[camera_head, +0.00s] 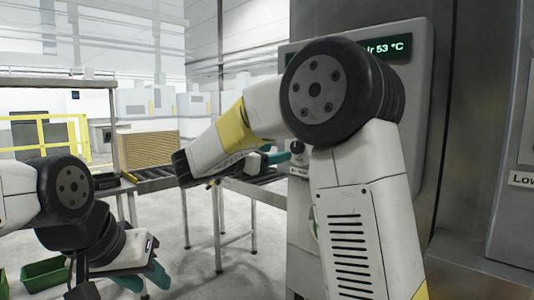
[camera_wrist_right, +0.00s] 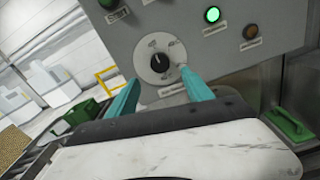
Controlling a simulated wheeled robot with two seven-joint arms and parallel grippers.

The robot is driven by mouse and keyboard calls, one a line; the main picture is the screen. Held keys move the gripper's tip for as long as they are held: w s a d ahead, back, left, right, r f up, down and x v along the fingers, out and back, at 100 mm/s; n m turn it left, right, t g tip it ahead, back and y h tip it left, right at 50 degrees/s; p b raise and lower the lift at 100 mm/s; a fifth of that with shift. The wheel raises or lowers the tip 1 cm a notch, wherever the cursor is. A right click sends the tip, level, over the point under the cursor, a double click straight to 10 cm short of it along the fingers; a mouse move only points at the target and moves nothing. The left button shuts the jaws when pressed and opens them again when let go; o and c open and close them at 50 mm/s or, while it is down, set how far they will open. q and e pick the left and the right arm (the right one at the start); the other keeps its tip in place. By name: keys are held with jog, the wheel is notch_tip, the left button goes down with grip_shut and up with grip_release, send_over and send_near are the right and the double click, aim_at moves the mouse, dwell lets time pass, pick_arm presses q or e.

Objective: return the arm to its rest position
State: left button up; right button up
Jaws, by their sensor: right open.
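My right arm crosses the middle of the head view and partly covers the control panel. My right gripper (camera_head: 264,157) has teal fingers, held near the panel's dial. In the right wrist view the gripper (camera_wrist_right: 162,92) is open and empty, its two fingers apart below the black rotary dial (camera_wrist_right: 158,62). I cannot tell whether a fingertip touches the panel. The dial also shows in the head view (camera_head: 297,147). My left gripper (camera_head: 144,280) hangs low at the left, fingers downward; its opening is unclear.
The grey panel (camera_wrist_right: 235,62) has a lit green lamp (camera_wrist_right: 212,14) and an amber lamp (camera_wrist_right: 250,32). A temperature display (camera_head: 390,47) reads 53 °C. A green bin (camera_head: 45,272) is at lower left. Floor between shows free.

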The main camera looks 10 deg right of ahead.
jog(key=s+d+f+m+g+y, duration=0.65)
jog(key=s+d+f+m, duration=0.4)
jog(key=s, duration=0.45)
jog(key=s+a+f+m+t+y, duration=0.1)
jog(key=s+a+f+m+y, duration=0.2)
jog(key=s+a+m+y, duration=0.1)
jog(key=s+a+f+m+y, duration=0.3)
jog(key=s+m+y, duration=0.3)
jog(key=s+m, duration=0.2)
jog(key=shift+s+a+t, duration=0.3)
jog(key=shift+a+t, duration=0.05)
jog(key=shift+a, duration=0.25)
